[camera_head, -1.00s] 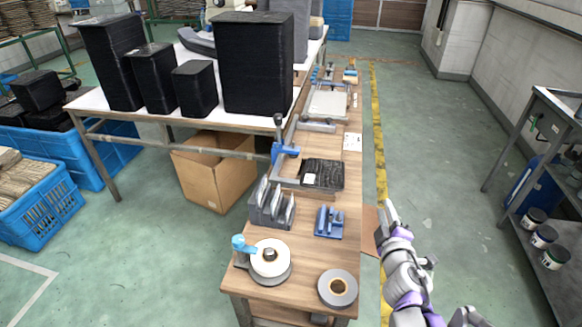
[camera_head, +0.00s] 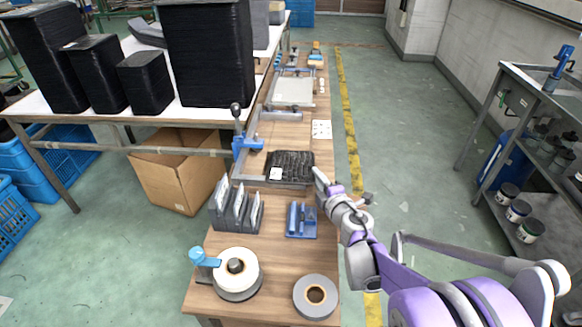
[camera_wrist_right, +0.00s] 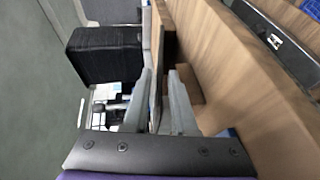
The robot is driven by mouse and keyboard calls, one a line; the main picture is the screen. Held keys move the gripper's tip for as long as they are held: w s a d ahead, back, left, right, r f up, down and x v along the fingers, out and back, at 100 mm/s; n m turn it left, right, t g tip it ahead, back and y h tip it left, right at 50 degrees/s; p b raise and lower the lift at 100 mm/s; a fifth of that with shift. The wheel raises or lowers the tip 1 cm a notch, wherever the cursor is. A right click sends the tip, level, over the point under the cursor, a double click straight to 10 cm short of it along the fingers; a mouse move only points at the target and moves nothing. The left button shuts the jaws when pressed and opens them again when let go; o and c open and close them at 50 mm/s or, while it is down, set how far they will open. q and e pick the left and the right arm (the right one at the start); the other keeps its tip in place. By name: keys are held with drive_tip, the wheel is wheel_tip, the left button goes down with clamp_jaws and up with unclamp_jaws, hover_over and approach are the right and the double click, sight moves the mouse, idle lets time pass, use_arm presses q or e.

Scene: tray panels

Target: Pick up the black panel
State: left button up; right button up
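The black panel (camera_head: 292,161) lies flat on the narrow wooden bench (camera_head: 268,213), with a white label at its near left corner. My right gripper (camera_head: 319,177) is beside the panel's near right corner, by the bench's right edge. In the right wrist view the fingers of my right gripper (camera_wrist_right: 163,103) stand apart. A thin dark edge shows in the gap between them; I cannot tell whether it is the panel or whether the fingers touch it. My left gripper is not in view.
A blue clamp (camera_head: 246,143) stands left of the panel. A grey slotted rack (camera_head: 236,222), a blue holder (camera_head: 301,234), a tape dispenser (camera_head: 236,285) and a grey roll (camera_head: 301,297) are nearer. Tall black stacks (camera_head: 210,55) stand on the white table. The floor right of the bench is clear.

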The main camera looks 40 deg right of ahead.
sight(310, 169)
drive_tip(key=x, duration=0.5)
drive_tip(key=shift+a+b, duration=0.1)
drive_tip(key=shift+b, duration=0.25)
clamp_jaws()
